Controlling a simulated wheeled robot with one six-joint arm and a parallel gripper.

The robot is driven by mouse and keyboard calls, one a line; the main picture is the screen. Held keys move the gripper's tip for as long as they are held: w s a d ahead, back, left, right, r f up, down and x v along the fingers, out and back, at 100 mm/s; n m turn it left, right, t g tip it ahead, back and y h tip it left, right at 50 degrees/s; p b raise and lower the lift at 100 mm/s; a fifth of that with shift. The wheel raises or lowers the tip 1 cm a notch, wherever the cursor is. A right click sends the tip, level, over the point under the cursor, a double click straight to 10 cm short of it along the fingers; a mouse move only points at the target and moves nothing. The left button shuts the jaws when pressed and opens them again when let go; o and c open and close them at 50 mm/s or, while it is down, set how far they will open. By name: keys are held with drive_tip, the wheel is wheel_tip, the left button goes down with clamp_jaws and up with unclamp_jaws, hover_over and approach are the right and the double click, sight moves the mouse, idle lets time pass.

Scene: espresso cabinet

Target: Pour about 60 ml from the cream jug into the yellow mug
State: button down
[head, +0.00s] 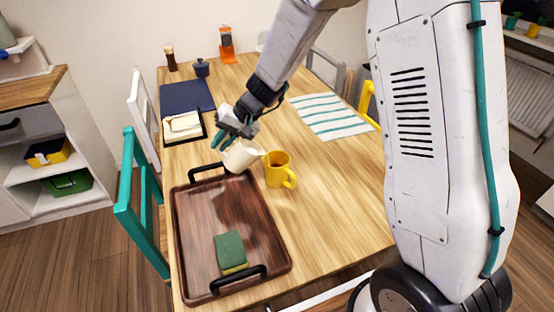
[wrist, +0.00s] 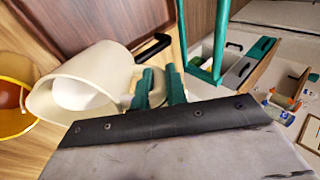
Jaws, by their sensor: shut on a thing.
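My gripper (head: 228,140) is shut on the cream jug (head: 241,157), on its handle side, as the wrist view shows with the teal fingers (wrist: 160,88) beside the jug (wrist: 112,68). The jug is held just left of the yellow mug (head: 278,170) and looks tilted toward it. A pale white surface shows inside the jug. The mug stands upright on the table, its handle to the right. In the wrist view, the mug (wrist: 12,128) is partly cut off at the left edge, with something brown inside. I see no clear stream between them.
A dark wooden tray (head: 188,240) with a green sponge (head: 230,250) lies in front of the jug and mug. A striped cloth (head: 330,115) lies behind right. A black-edged holder with papers (head: 183,127) is at the left. The table right of the mug is clear.

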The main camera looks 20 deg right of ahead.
drive_tip(key=shift+s+d+r+y, duration=0.1)
drive_tip(key=shift+d+y, duration=0.4)
idle(0.9)
drive_tip(key=shift+s+d+r+t+y, duration=0.1)
drive_tip(key=shift+d+r+t+y, duration=0.2)
drive_tip(key=shift+r+y, duration=0.1)
idle(1.0)
